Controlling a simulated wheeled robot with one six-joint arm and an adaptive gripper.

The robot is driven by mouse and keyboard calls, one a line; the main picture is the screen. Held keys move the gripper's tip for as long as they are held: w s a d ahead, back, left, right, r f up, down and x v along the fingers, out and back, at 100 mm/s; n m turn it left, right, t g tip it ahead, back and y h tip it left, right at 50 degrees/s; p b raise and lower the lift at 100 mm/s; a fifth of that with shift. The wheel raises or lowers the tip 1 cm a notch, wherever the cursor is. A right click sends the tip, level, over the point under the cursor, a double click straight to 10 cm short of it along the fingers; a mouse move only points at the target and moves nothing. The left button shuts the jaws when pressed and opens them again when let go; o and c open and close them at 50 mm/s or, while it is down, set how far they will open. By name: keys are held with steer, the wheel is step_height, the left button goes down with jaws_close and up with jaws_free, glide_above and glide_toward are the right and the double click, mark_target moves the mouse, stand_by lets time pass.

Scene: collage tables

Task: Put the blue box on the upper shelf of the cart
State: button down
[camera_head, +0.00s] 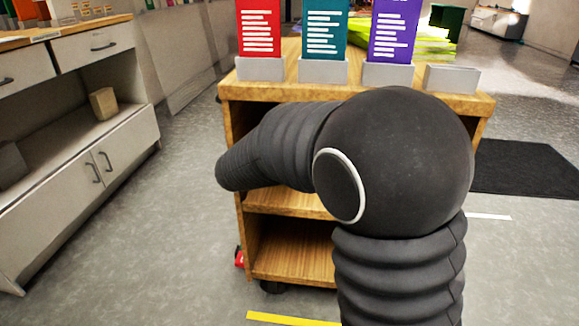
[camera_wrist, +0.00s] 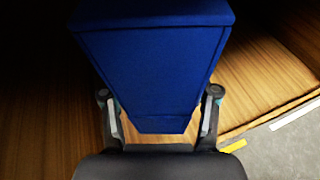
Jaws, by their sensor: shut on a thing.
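The blue box (camera_wrist: 150,75) fills the upper middle of the wrist view. My gripper (camera_wrist: 157,105) is shut on it, with one finger against each side. Wood surfaces of the cart lie around and below the box in that view, and its underside is hidden. In the head view the wooden cart (camera_head: 230,88) stands straight ahead. Its upper shelf (camera_head: 290,203) shows partly below my arm, with a lower shelf (camera_head: 290,255) under it. My arm hides much of the cart's front, and the gripper and blue box are hidden there.
Red (camera_head: 260,28), teal (camera_head: 323,28) and purple (camera_head: 393,30) cards stand in grey holders on the cart's top; a further grey holder (camera_head: 451,78) is empty. A cabinet (camera_head: 80,170) stands at left. A dark mat (camera_head: 525,168) lies at right. Floor left of the cart is clear.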

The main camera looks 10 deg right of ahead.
steer(key=shift+w+d, duration=0.2)
steer(key=shift+w, duration=0.3)
steer(key=shift+w+d, duration=0.15)
steer(key=shift+w, duration=0.3)
steer(key=shift+w+d+f, duration=0.15)
steer(key=shift+w+f, duration=0.25)
steer(key=shift+f+b, duration=0.8)
steer(key=shift+f, duration=2)
steer(key=shift+w+f, duration=0.15)
steer(key=shift+f, duration=0.1)
steer(key=shift+f, duration=0.2)
steer(key=shift+c, duration=1.4)
jaws_free()
